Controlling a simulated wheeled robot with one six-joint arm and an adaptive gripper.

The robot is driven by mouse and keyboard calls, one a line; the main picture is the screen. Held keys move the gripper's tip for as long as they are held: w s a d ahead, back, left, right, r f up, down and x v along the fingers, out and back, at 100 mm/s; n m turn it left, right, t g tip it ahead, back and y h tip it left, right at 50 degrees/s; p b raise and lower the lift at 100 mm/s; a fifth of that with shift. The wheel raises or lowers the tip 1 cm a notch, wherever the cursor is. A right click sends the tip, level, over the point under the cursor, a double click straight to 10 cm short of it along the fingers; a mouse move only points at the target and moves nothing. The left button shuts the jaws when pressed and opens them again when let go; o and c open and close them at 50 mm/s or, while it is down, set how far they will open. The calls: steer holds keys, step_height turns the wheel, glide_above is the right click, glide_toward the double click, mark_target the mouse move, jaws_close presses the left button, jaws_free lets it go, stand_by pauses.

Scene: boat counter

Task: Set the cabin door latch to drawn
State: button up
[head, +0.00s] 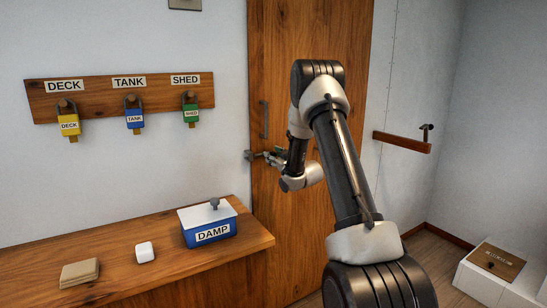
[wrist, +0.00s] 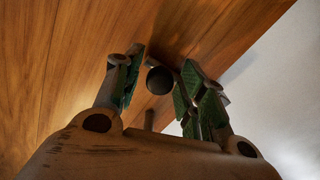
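The cabin door (head: 285,60) is a tall wooden panel, and it looks shut. Its latch (head: 249,156) is a small grey metal fitting at the door's left edge, partly hidden by my gripper (head: 266,156). In the wrist view a dark round knob (wrist: 160,80) sits between the two green-padded fingers of my gripper (wrist: 163,60). The fingers are apart, with a visible gap on the left of the knob and a narrower one on the right. A short grey pin (wrist: 149,120) shows below the knob. The latch's setting cannot be read.
A vertical door handle (head: 265,119) is just above my gripper. A padlock board (head: 105,83) and a wooden bar (head: 402,142) are on the walls.

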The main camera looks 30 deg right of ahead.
steer(key=s, duration=1.2)
steer(key=shift+d, duration=0.2)
